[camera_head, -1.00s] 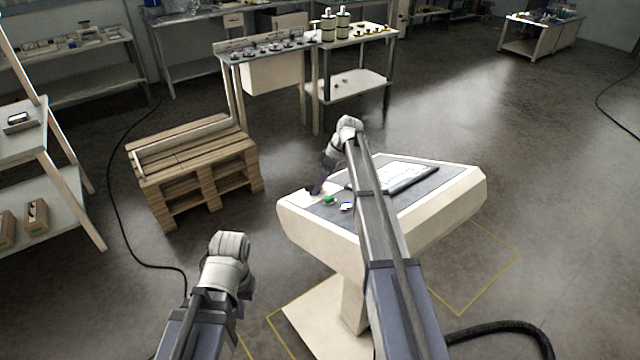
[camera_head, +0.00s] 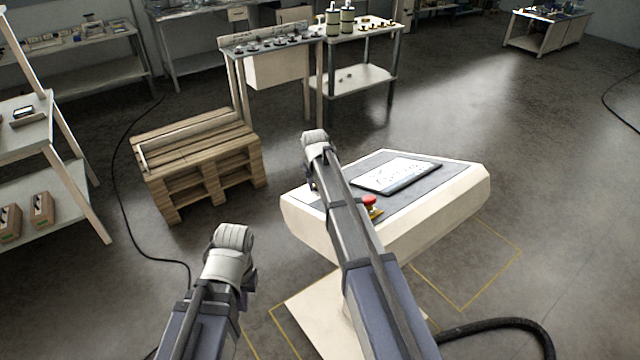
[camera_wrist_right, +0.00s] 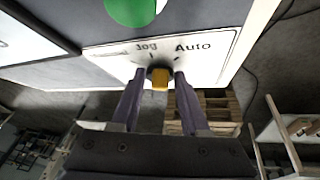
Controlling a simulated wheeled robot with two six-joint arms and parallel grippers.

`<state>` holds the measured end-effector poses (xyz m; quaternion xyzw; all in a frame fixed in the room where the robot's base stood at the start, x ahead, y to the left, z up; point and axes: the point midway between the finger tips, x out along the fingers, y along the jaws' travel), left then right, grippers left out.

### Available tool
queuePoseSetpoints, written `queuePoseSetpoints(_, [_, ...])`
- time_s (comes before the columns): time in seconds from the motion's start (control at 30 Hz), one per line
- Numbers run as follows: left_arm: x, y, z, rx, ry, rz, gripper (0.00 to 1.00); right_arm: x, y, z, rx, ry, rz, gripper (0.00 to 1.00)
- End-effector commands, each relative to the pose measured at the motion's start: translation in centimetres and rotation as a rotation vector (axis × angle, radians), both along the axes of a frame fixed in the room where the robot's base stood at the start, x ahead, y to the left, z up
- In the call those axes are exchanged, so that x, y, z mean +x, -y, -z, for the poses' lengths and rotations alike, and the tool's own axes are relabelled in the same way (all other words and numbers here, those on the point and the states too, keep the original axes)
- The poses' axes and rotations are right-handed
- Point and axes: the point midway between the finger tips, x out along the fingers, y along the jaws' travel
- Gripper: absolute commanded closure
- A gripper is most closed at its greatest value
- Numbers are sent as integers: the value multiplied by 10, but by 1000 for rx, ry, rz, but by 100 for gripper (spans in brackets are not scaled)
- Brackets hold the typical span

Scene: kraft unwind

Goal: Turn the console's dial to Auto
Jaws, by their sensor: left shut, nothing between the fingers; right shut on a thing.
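The console (camera_head: 462,190) is a white pedestal with a sloping grey top. My right gripper (camera_wrist_right: 160,84) is shut on the dial, one finger on each side. Which mark the dial points to I cannot tell. In the head view my right arm hides the dial and the right fingers. My left gripper (camera_head: 249,280) is shut and empty, left of the console and mostly behind its own wrist.
A green button (camera_wrist_right: 132,8) sits close to the dial. A red button (camera_head: 370,201) on a yellow base and a tablet-like panel (camera_head: 400,174) are on the console. A wooden pallet stack (camera_head: 200,160) stands to the left. A cable lies on the floor.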

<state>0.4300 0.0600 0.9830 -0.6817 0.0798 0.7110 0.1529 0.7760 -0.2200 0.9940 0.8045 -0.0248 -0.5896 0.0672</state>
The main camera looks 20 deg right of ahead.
Motion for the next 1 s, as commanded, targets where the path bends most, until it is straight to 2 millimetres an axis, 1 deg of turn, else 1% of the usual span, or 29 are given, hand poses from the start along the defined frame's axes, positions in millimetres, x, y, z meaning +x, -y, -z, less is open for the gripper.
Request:
queuePoseSetpoints(0.2, [0,0,7,0,0,0,100,0,-6,3,-70,22,168,100])
queuePoseSetpoints(0.5, [0,0,13,0,0,-1,100,1,-10,3,-138,47,337,100])
queuePoseSetpoints(0.73, [0,0,16,0,0,-1,100,1,-11,3,-164,57,404,100])
queuePoseSetpoints(1.0, [0,0,16,0,0,-1,100,1,-11,2,-174,60,428,100])
